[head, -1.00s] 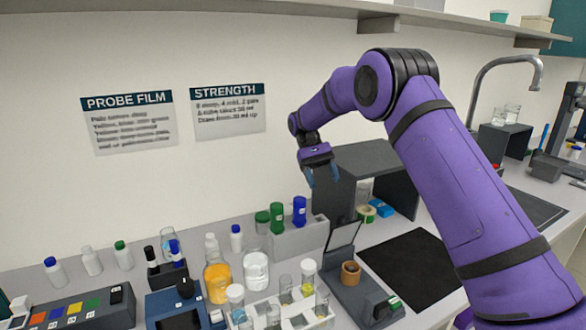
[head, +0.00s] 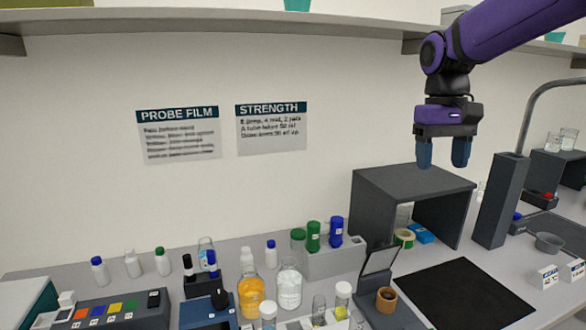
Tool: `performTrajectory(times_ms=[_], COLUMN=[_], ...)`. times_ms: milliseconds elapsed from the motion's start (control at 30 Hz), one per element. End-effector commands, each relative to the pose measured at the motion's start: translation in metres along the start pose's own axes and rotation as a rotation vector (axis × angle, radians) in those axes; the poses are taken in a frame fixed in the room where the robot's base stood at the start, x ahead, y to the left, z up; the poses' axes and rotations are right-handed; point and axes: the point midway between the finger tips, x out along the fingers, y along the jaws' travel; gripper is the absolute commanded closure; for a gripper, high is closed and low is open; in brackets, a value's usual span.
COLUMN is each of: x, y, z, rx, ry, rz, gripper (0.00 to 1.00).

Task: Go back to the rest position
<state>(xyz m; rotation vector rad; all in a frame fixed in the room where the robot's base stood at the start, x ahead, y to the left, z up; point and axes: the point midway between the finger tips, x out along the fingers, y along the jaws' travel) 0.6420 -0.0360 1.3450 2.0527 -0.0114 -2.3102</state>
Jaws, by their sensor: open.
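My gripper (head: 442,152) hangs in the upper right of the head view, fingers pointing down. Its two blue fingers are apart with nothing between them. It is above the dark grey open-fronted box (head: 410,184) and well clear of the bench. My purple arm reaches in from the upper right corner.
Below stand a grey rack (head: 335,264) with green and blue capped tubes, an orange bottle (head: 250,294) and a small device with a brown cup (head: 386,300). A black mat (head: 460,290) is bare. A grey post (head: 499,202) stands right of the box. A shelf (head: 200,42) runs above.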

Motion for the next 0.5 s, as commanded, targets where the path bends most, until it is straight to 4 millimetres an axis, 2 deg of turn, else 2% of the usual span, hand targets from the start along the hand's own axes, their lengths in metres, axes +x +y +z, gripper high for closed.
performTrajectory(times_ms=[33, 267, 500], x=[-0.003, -0.002, 0.013], y=[0.004, 0.014, 0.021], z=[0.016, 0.078, 0.139], rx=[0.004, 0.013, 0.025], ry=[0.036, 0.191, 0.354], rz=[-0.005, -0.024, -0.035], gripper=[0.38, 0.38, 0.38])
